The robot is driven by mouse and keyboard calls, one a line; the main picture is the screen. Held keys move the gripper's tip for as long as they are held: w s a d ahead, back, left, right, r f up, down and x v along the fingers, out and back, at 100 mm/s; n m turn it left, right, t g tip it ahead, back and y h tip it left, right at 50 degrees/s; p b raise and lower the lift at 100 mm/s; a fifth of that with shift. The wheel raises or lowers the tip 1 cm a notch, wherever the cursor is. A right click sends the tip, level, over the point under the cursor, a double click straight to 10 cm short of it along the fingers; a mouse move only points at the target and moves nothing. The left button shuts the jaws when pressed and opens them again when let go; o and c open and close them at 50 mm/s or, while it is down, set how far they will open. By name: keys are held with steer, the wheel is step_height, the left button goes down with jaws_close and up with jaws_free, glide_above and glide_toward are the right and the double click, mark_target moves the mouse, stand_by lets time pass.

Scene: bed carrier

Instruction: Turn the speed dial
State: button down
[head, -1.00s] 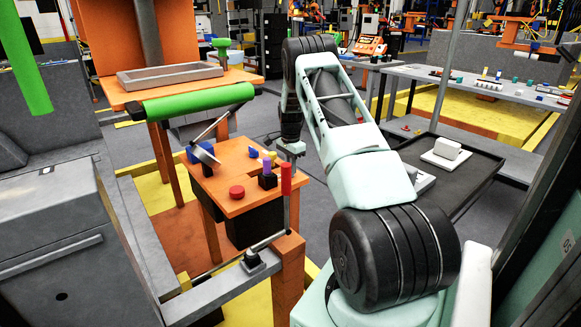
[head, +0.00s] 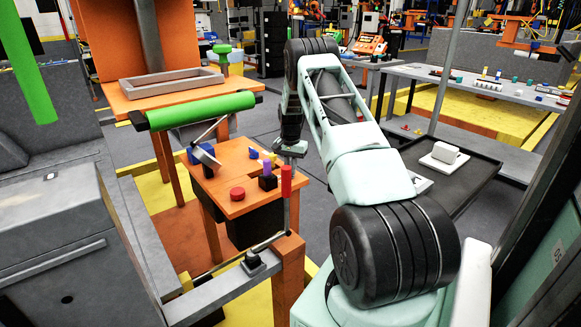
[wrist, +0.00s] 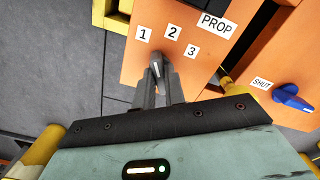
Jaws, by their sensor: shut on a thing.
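The dial (wrist: 156,69) is a small dark knob with a white pointer line, on an orange panel (wrist: 185,70) in the wrist view. Number labels 1, 2 and 3 stand around its far side, with a PROP label beyond them. The pointer aims up the picture, between labels 1 and 2. My gripper (wrist: 158,78) is shut on the dial, one finger on each side. The fingers hide part of the knob. In the head view my gripper (head: 290,148) is at the right edge of the orange panel (head: 236,178), where the dial is too small to make out.
A blue handle (wrist: 292,97) by a SHUT label is to the right in the wrist view. A red button (head: 237,194), several small coloured knobs and a red-gripped lever (head: 286,182) stand on or near the panel. A green roller (head: 200,110) is behind it. A black tray (head: 455,180) is to the right.

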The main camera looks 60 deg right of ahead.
steer(key=shift+n, duration=1.2)
steer(key=c, duration=1.5)
jaws_free()
steer(key=shift+o, duration=0.2)
step_height(320, 180, up, 18)
steer(key=shift+f, duration=0.25)
